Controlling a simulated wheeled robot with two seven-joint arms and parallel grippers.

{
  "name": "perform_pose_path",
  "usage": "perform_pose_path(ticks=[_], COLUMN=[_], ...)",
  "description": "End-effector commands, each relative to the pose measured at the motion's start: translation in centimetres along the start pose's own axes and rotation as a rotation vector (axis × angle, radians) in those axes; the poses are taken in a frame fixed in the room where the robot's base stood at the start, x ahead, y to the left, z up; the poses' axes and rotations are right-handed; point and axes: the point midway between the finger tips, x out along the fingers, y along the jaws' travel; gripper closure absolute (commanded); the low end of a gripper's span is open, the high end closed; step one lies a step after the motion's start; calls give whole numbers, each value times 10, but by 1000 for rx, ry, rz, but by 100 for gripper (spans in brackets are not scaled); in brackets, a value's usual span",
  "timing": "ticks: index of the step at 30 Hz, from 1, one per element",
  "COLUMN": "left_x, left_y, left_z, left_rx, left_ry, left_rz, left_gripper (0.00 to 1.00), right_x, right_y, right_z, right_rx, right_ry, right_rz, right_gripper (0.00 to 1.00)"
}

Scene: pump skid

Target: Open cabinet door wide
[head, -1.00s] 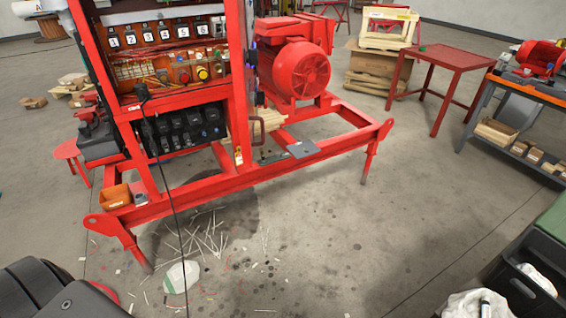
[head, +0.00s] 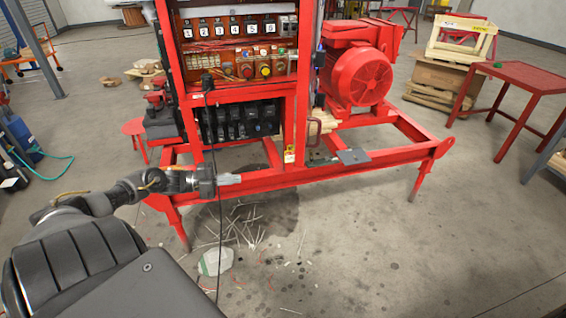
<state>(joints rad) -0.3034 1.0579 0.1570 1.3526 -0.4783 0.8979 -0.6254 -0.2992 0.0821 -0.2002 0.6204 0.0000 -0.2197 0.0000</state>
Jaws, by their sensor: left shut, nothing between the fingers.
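The red cabinet (head: 243,91) stands on the skid, its front uncovered, with numbered switches, coloured buttons and black breakers showing inside. A narrow red upright panel (head: 302,75) at its right side looks like the door seen nearly edge-on, standing out from the opening; its exact angle is hard to tell. My left gripper (head: 230,179) is shut and empty, in front of the skid's front beam, below and left of the handle. My right gripper is not in view.
The red skid frame (head: 380,156) runs across below the cabinet. A black cable (head: 219,235) hangs down in front. A red motor (head: 358,75) sits at the right. White sticks and a pale disc (head: 216,261) lie on the floor. Floor at the front right is clear.

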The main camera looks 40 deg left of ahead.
Motion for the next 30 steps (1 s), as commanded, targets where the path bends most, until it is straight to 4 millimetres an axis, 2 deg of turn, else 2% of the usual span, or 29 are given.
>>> perform_pose_path(ticks=[1,3,7,10,17,20,30], left_x=[5,9,12,12,21,34,101], left_y=[-32,-65,-97,-104,-106,-108,-109], left_z=[-15,-34,-58,-64,-68,-73,-96], left_rx=[73,151,228,245,247,247,245], left_ry=[91,198,315,345,345,345,343], left_rz=[-2,-11,-20,-24,-26,-28,-30], left_gripper=[100,100,100,100,100,100,100], right_x=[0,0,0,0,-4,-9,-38], right_y=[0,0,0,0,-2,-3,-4], right_z=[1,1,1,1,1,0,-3], right_rx=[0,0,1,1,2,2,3], right_ry=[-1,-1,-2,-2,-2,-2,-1], right_rz=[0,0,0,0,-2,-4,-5], right_gripper=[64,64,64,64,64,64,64])
